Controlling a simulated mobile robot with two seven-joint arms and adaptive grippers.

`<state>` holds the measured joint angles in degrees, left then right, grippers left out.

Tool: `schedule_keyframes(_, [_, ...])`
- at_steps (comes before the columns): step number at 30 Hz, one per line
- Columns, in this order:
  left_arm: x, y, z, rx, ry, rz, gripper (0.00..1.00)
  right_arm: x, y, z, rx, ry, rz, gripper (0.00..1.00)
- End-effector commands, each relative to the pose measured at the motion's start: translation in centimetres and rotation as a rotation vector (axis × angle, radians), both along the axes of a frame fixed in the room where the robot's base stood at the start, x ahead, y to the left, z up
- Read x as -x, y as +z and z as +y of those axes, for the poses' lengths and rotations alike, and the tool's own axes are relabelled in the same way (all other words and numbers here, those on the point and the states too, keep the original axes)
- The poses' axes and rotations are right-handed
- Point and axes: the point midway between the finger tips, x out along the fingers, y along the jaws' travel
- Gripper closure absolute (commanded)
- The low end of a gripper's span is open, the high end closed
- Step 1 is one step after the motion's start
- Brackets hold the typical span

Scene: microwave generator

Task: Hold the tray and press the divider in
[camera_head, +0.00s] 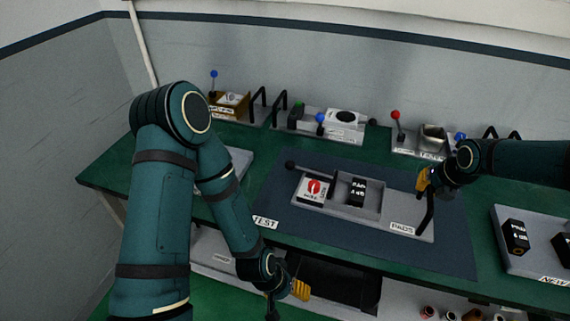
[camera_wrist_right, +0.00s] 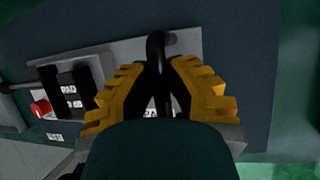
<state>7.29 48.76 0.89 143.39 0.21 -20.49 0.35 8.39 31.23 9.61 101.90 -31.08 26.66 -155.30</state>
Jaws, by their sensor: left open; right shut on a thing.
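The grey tray (camera_head: 365,221), labelled PADS, lies on the dark blue mat. A black handle (camera_head: 426,208) stands at its right end. My right gripper (camera_head: 424,184) is shut on this handle; the right wrist view shows its yellow fingers (camera_wrist_right: 158,92) either side of the black bar (camera_wrist_right: 156,48). A black-knobbed rod (camera_head: 291,165) reaches in from the left; I cannot tell which part is the divider. My left gripper (camera_head: 287,290) is open and empty, low at the bench's front edge.
Several fixtures with coloured knobs line the back, among them a grey one with a red knob (camera_head: 395,115). Another tray with black blocks (camera_head: 512,255) stands at the right. A shelf lies below the bench.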

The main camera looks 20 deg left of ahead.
Motion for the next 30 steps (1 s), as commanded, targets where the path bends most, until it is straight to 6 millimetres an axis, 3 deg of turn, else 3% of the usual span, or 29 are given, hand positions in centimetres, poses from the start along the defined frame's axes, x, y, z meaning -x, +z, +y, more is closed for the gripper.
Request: schedule_keyframes(30, [0.01,-0.55,0.00,0.000,0.000,0.000,0.33,0.09,-1.25,0.03,0.000,0.001,0.004,1.00])
